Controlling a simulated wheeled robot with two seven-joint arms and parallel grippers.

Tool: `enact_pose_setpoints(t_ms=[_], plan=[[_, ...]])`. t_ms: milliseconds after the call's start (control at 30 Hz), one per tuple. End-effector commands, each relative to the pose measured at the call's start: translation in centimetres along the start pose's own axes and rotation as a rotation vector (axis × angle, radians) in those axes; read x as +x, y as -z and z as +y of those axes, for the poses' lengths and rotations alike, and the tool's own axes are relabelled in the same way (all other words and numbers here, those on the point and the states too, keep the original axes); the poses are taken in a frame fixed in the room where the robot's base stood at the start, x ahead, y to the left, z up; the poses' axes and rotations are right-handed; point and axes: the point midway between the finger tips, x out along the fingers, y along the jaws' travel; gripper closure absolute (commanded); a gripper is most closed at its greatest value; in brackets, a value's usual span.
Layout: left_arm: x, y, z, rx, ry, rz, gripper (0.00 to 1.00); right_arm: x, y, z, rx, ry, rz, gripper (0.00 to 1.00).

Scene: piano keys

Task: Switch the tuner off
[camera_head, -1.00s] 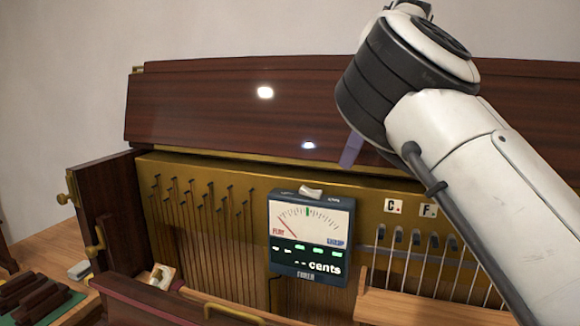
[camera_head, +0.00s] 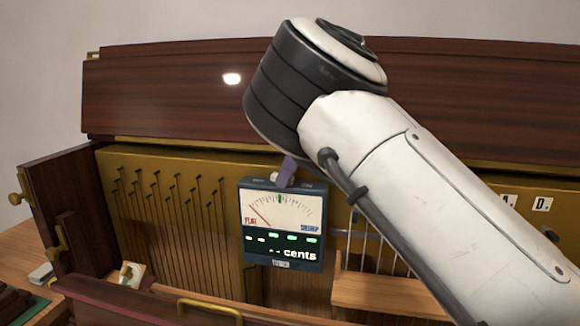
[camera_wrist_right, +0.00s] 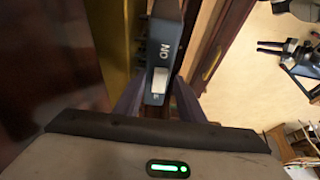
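The tuner (camera_head: 284,251) is a dark box with a dial and lit green and white display marks, standing upright at the front of the open piano. Its needle leans toward FLAT. My right gripper (camera_head: 286,172) is at the tuner's top edge, and a purple finger partly hides the switch there. In the right wrist view, the white rocker switch (camera_wrist_right: 159,82) sits on the tuner's top, next to the label ON. The fingers of my right gripper (camera_wrist_right: 158,104) are apart, one on each side of the tuner's top; contact is unclear. My left gripper is out of view.
The brown piano lid (camera_head: 150,90) stands behind. Strings and pins on the brass-coloured panel (camera_head: 225,165) lie left of the tuner. A wooden ledge (camera_head: 375,293) is at lower right. My right arm covers much of the right side.

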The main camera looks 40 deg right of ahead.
Motion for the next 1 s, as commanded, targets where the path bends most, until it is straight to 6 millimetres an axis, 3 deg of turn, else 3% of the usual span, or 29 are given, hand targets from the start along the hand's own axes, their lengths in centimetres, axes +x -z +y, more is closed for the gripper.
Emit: enact_pose_setpoints(t_ms=[133,367,667,1000], plan=[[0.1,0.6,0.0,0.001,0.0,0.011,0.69,0.0,0.0,0.0,0.0,0.0,0.0,0.64],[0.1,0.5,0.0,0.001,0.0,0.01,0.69,0.0,0.0,0.0,0.0,0.0,0.0,1.0],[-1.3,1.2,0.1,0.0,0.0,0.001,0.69,-0.3,0.7,0.1,-0.006,0.001,-0.131,1.0],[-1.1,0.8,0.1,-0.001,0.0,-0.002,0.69,0.0,1.3,0.1,-0.004,-0.001,-0.34,1.0]])
